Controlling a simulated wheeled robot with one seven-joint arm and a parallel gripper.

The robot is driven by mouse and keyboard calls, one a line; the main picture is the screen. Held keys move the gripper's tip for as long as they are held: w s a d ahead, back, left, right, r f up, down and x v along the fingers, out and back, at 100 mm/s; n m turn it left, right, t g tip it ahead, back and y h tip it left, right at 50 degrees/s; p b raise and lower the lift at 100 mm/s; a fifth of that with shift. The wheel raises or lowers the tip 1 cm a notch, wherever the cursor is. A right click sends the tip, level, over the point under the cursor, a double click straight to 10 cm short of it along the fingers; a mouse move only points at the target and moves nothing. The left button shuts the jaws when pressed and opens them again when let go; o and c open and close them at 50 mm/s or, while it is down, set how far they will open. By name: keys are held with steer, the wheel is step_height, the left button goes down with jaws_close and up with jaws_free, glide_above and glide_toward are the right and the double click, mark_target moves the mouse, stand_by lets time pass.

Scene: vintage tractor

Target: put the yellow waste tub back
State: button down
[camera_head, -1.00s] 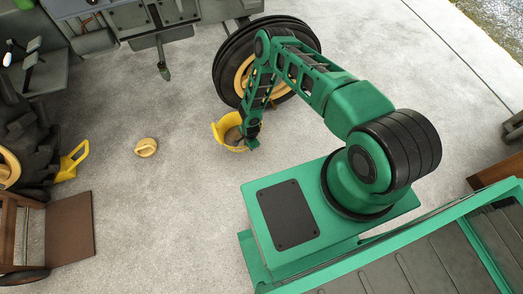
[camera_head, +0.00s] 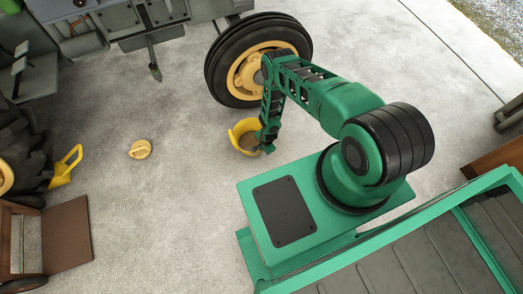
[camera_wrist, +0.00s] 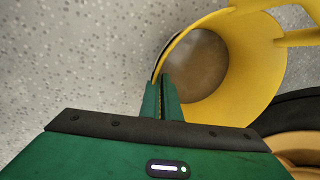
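The yellow waste tub (camera_head: 237,131) is near the front wheel, beside my base. In the wrist view its yellow wall (camera_wrist: 248,65) and a brown round area inside (camera_wrist: 197,65) show. My gripper (camera_head: 267,146) is at the tub's near right rim. In the wrist view the two green fingers of my gripper (camera_wrist: 161,90) are close together, with a thin yellow strip of the tub's wall between them. I cannot tell whether the tub's base is on the floor or a little above it.
A black tyre with a yellow hub (camera_head: 250,70) stands just behind the tub. A round yellow piece (camera_head: 140,149) lies on the floor to the left. A yellow handled item (camera_head: 65,168) is by the large tyre.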

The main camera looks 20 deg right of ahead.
steer(key=shift+f, duration=0.6)
steer(key=c, duration=2)
jaws_free()
